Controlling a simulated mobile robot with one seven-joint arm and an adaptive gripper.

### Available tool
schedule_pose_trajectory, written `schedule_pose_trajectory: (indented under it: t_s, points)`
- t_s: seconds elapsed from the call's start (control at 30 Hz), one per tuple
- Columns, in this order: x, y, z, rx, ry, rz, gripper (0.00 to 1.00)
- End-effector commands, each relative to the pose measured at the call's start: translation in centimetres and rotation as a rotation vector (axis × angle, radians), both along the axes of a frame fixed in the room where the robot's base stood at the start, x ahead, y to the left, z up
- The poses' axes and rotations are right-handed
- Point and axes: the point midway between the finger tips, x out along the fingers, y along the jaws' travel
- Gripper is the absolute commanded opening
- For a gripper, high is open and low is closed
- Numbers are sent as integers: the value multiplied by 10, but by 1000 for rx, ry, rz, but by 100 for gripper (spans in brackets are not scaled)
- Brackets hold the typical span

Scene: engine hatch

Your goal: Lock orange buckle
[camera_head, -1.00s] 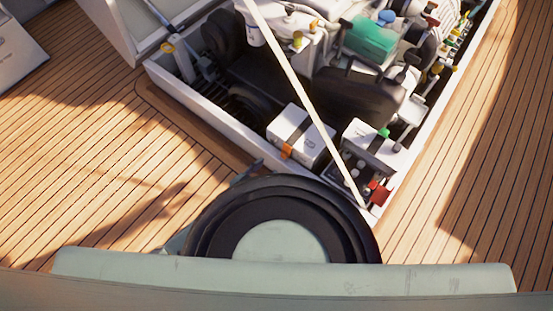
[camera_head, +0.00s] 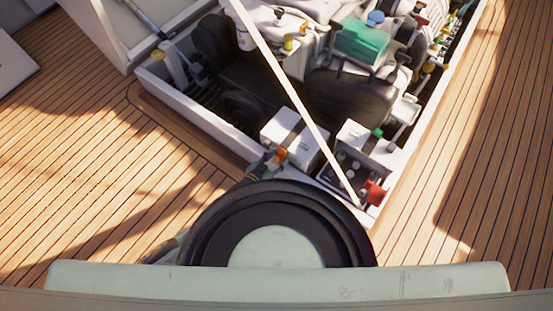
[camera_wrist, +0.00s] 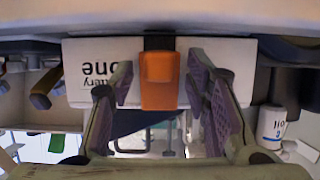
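The orange buckle (camera_head: 281,154) sits on the black strap over the near side of a white battery box (camera_head: 287,130) in the head view. In the wrist view, the buckle (camera_wrist: 160,80) hangs at the centre in front of the box's lettered white face (camera_wrist: 90,72). My gripper (camera_wrist: 160,88) is open, with one purple-padded finger on each side of the buckle and a visible gap on both sides. In the head view, my gripper (camera_head: 265,163) is beside the buckle, partly hidden by my own arm.
A pale prop rod (camera_head: 290,95) runs diagonally across the hatch, right of the box. The white hatch rim (camera_head: 205,117) is close to my gripper. A red part (camera_head: 376,192) and a green cap (camera_head: 377,133) stand at the right. Wooden deck (camera_head: 80,170) lies open at left.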

Motion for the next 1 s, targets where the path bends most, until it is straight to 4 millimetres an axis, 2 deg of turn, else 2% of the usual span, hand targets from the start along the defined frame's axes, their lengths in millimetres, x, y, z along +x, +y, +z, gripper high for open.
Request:
schedule_pose_trajectory:
  t_s: [0.07,0.57,1.0]
  points:
    - [0,0,0,0,0,0,38]
    - [0,0,0,0,0,0,5]
    - [3,-2,-9,-60,-81,2,5]
